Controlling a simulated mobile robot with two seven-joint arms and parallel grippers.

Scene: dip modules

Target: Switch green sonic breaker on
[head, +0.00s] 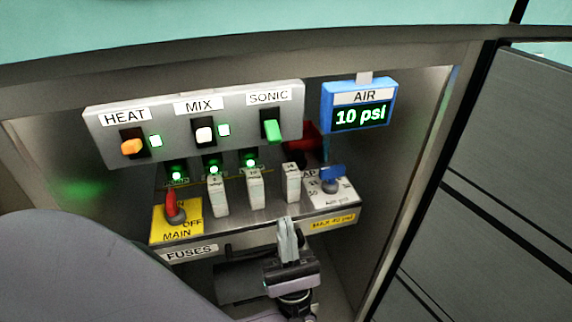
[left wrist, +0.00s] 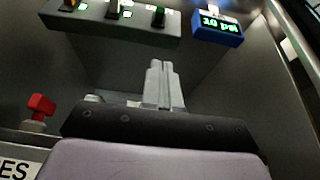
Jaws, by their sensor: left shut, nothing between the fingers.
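The green sonic breaker (head: 273,131) is a small lever on a black plate under the SONIC label (head: 268,97), at the right end of the grey switch panel (head: 180,138). Its lever slants downward, and no lit square shows beside it. The breaker also shows at the top of the left wrist view (left wrist: 159,16). My left gripper (head: 287,222) is shut and empty, its fingers pointing up. It is below and in front of the panel, apart from the breaker. My right gripper is in neither view.
An orange HEAT switch (head: 132,146) and white MIX switch (head: 204,132) have lit squares beside them. Several white fuses (head: 254,188), a red MAIN lever (head: 174,207) and a blue valve (head: 332,173) stand on the ledge. The AIR display (head: 361,105) reads 10 psi. Cabinet walls enclose both sides.

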